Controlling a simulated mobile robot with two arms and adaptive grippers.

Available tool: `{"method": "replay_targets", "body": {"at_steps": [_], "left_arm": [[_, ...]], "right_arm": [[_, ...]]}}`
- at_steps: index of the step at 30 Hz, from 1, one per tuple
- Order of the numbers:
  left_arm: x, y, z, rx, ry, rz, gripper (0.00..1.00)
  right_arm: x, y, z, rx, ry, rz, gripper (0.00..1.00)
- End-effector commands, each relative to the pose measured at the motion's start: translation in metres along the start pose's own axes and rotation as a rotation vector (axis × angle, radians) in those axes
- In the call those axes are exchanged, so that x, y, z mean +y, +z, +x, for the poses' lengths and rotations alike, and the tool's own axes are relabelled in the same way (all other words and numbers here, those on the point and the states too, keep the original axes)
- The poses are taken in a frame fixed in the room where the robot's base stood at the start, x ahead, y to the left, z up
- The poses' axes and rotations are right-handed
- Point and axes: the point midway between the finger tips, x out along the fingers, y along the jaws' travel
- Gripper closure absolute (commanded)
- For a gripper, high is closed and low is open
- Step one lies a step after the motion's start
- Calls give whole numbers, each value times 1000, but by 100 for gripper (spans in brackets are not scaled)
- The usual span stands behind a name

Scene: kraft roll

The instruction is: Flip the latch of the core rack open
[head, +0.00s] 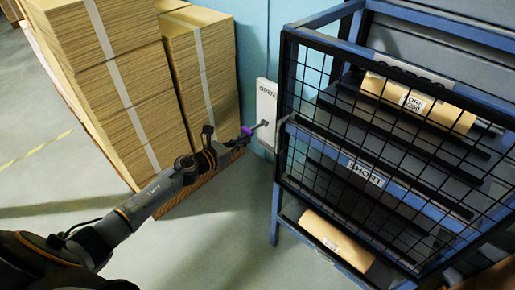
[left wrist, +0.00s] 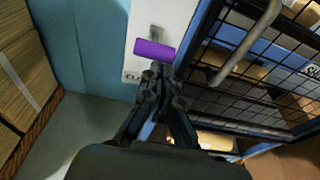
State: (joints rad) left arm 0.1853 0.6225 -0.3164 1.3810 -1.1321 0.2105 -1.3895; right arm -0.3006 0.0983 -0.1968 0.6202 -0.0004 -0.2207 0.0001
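The core rack (head: 278,170) stands at the right, blue-framed with a black mesh front. Beside its left post a white latch plate (head: 267,108) with lettering is upright against the blue wall; it also shows in the left wrist view (left wrist: 184,14). The latch lever has a purple grip (left wrist: 154,50), lying roughly crosswise in the left wrist view. My left gripper (left wrist: 161,72) has its fingertips together just below the purple grip; I cannot tell whether they touch it. My right gripper is not in view.
Tall stacks of cardboard (head: 110,85) stand on the left, close to my left arm. A curved grey bar (left wrist: 252,38) juts out in front of the mesh. Kraft rolls (head: 415,100) lie on the rack's shelves. The floor (head: 200,255) in front of the rack is clear.

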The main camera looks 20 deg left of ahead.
Motion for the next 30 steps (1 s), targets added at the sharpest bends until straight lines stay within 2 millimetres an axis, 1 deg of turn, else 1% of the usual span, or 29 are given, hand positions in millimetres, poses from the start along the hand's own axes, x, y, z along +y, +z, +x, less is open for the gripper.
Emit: {"method": "replay_targets", "body": {"at_steps": [1,3,5,9,12,14,22,30], "left_arm": [[1,10,-2,-1,1,4,100],[1,18,-3,-2,1,4,100],[1,24,-3,-3,2,3,100],[1,37,-2,-2,1,2,100],[0,45,-1,-3,1,3,100],[0,49,0,-3,1,3,100],[1,59,2,-2,2,3,100],[1,61,4,-2,2,1,100]], "right_arm": [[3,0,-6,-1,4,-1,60],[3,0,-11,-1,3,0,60],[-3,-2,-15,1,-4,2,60],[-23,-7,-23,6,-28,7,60],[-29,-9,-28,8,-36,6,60],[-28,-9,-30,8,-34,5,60],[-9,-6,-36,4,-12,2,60],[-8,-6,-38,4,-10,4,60]]}}
